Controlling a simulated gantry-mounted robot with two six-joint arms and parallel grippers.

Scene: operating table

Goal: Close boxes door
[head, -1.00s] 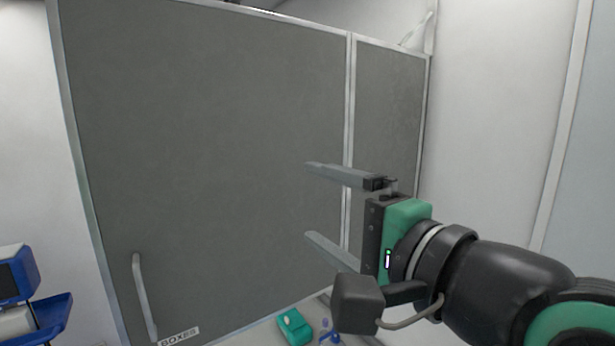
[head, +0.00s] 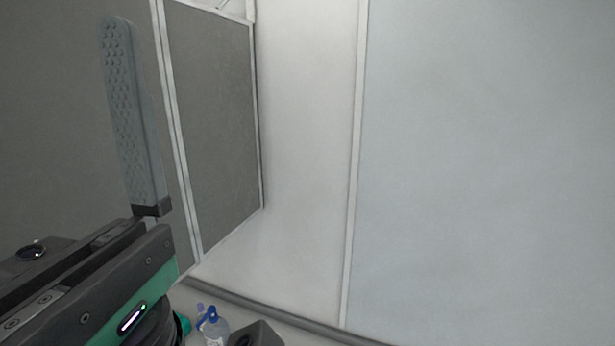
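The large grey door panel (head: 50,130) fills the left edge of the head view. Its handle and "BOXES" label are out of view now. A narrower grey panel (head: 212,125) with a light frame stands to its right, past a pale vertical strip.
A white wall (head: 305,150) and a pale blue-grey panel (head: 480,160) fill the middle and right. A clear bottle with a blue cap (head: 213,326) stands low behind my gripper, beside a small teal object (head: 182,325). The space at the right looks clear.

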